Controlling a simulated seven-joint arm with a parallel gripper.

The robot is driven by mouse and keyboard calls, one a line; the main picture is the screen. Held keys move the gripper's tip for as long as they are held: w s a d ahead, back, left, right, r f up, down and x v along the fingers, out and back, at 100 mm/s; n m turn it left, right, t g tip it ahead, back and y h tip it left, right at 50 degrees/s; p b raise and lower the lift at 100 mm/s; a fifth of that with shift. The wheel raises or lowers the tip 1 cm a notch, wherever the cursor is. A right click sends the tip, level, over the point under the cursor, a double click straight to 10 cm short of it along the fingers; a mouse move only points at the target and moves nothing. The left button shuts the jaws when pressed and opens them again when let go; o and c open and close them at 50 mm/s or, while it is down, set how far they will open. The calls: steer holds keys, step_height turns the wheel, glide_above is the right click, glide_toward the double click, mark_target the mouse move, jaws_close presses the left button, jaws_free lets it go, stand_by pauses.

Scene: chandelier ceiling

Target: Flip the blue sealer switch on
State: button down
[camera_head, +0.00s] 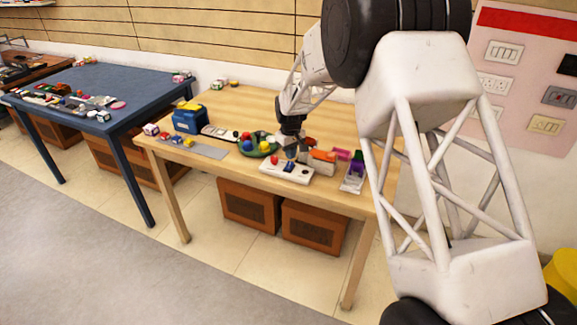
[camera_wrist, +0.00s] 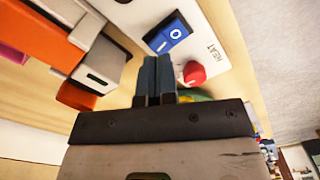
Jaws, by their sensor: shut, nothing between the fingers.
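The blue rocker switch (camera_wrist: 168,37) sits on the white sealer panel (camera_wrist: 208,48) in the wrist view. A white "O" and a line mark show on the switch; which side is pressed I cannot tell. A red knob (camera_wrist: 194,73) and the word HEAT are beside it. My gripper (camera_wrist: 157,62) is shut and empty, with its fingertips just below the switch in the picture; whether they touch the panel is unclear. In the head view the sealer (camera_head: 287,173) lies near the table's front edge, and my gripper (camera_head: 291,151) is just behind it.
An orange and white device (camera_head: 319,162) stands close to the right of my gripper. A green tray (camera_head: 271,151) with colored balls is to the left. A blue box (camera_head: 189,117) stands farther left.

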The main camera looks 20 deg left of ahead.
mark_target(290, 163)
steer(key=shift+f, duration=1.3)
stand_by(1.4)
steer(key=shift+r, duration=3.5)
